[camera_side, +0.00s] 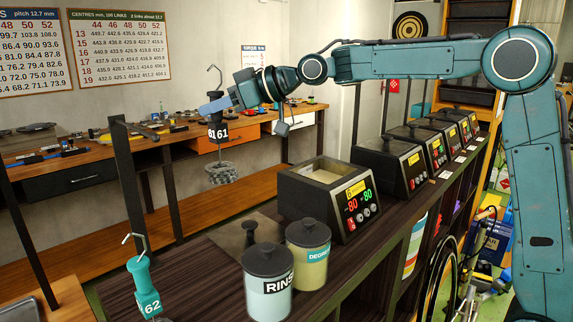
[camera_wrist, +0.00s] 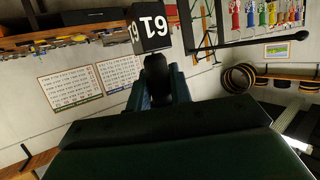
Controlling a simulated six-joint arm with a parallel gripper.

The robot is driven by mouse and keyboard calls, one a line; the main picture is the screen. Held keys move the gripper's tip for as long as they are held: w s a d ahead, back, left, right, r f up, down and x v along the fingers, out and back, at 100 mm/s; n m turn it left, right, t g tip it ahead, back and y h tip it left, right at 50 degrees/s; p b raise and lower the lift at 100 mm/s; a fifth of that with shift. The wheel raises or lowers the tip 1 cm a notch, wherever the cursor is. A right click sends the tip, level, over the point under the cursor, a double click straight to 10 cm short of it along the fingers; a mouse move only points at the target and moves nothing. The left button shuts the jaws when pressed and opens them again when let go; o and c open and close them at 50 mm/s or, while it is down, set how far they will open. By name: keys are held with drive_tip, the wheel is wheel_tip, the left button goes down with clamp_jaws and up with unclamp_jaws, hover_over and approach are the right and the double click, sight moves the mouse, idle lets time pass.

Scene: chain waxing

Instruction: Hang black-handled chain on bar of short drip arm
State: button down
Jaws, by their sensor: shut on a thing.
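My gripper (camera_side: 214,106) is shut on the black handle of the chain and holds it in the air, left of the wax pot. The handle carries a black block marked 61 (camera_side: 218,133), with a wire hook (camera_side: 214,76) above and the bundled grey chain (camera_side: 220,173) hanging below. In the wrist view the black handle (camera_wrist: 155,66) sits between the fingers (camera_wrist: 157,88), with the 61 block (camera_wrist: 152,28) beyond. I cannot tell whether this is the short drip arm.
A teal-handled tool marked 62 (camera_side: 147,282) with a hook is at the lower left. A wax pot (camera_side: 310,190), a RINSE canister (camera_side: 268,285) and a second canister (camera_side: 308,252) stand on the dark bench.

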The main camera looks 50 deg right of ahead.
drive_tip(key=s+a+f, duration=0.1)
drive_tip(key=s+a, duration=0.4)
drive_tip(key=a, duration=0.2)
drive_tip(key=f, duration=0.5)
drive_tip(key=shift+w+d+f, duration=0.15)
drive_tip(key=shift+w, duration=0.1)
drive_tip(key=shift+a, duration=0.2)
drive_tip(key=a+f, duration=0.2)
drive_tip(key=a, duration=0.6)
drive_tip(key=shift+a, duration=0.3)
idle(0.3)
idle(0.5)
